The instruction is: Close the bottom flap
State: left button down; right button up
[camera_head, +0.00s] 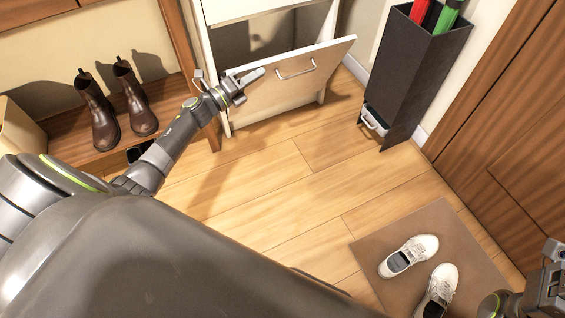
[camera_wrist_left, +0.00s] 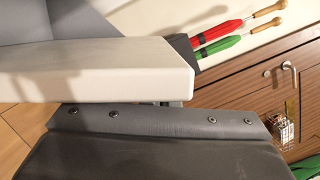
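The bottom flap (camera_head: 308,77) is a pale panel with a metal bar handle, on the white cabinet in the head view. It stands tilted open, its top edge away from the cabinet, with a dark gap behind it. My left gripper (camera_head: 250,78) is at the flap's left end, near the top edge; whether it touches cannot be told. In the left wrist view a pale slab (camera_wrist_left: 100,72), seemingly the flap's edge, lies close beyond the dark gripper part. The finger gap is not clear. Part of my right arm's end shows at the lower right corner; its fingers are not clear.
Brown boots (camera_head: 119,107) stand on a wooden bench at left. A dark umbrella stand (camera_head: 410,70) is right of the flap. White shoes (camera_head: 409,256) lie on a brown mat (camera_head: 372,262). The floor before the flap is clear.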

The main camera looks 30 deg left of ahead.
pick_arm(q)
jog(key=shift+w+a+r, duration=0.3)
jog(key=shift+a, duration=0.05)
dwell(0.5)
